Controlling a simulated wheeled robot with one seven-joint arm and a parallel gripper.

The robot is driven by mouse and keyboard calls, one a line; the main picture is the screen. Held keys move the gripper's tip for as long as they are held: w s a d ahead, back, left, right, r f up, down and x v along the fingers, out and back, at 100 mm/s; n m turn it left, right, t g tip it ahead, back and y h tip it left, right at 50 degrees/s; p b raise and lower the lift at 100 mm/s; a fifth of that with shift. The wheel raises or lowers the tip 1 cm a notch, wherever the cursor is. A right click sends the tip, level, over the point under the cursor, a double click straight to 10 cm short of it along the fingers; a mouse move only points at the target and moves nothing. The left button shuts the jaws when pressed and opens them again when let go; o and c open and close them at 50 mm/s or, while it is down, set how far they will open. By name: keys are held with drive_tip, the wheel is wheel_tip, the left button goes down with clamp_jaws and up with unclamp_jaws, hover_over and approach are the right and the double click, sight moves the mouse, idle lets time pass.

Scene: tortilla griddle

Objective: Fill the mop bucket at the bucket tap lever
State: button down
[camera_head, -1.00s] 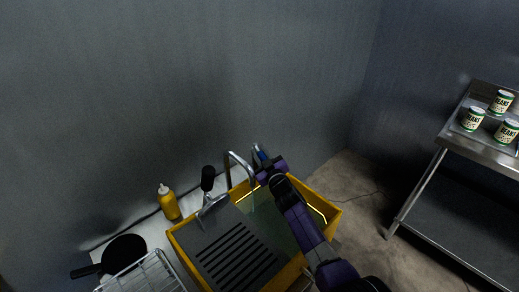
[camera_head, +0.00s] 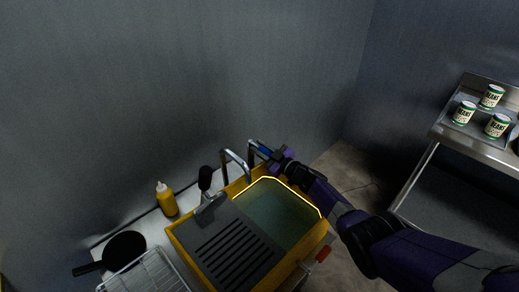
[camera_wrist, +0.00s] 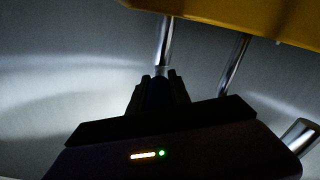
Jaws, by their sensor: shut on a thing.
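The yellow mop bucket (camera_head: 176,240) stands below the wall, with a dark slotted wringer plate (camera_head: 230,241) over its left part. Its right part is open and looks filled with greenish water (camera_head: 275,212); a bright yellow line edges it. A curved chrome spout (camera_head: 236,158) stands at the bucket's back edge. The tap lever has a blue handle (camera_head: 263,149) on chrome, right of the spout. My gripper (camera_head: 270,153) is shut on that blue handle. In the wrist view my gripper (camera_wrist: 157,90) closes around the end of a chrome rod (camera_wrist: 164,42), and the grip itself is dark.
A yellow bottle (camera_head: 167,200), a black pan (camera_head: 124,249) and a wire rack (camera_head: 155,274) are at the left. A red-tipped handle (camera_head: 322,254) sticks out at the bucket's right side. A steel table (camera_head: 475,140) with cans (camera_head: 463,113) stands at the right; floor shows between.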

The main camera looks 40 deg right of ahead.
drive_tip(key=c, duration=1.2)
unclamp_jaws()
drive_tip(key=shift+w+r, duration=0.1)
drive_tip(key=shift+r, duration=0.05)
drive_tip(key=shift+s+d+p, duration=0.1)
drive_tip(key=shift+s+p, duration=0.25)
drive_tip(key=shift+s, duration=0.25)
drive_tip(key=s+p, duration=0.2)
drive_tip(key=s, duration=0.4)
drive_tip(key=shift+s+p, duration=0.35)
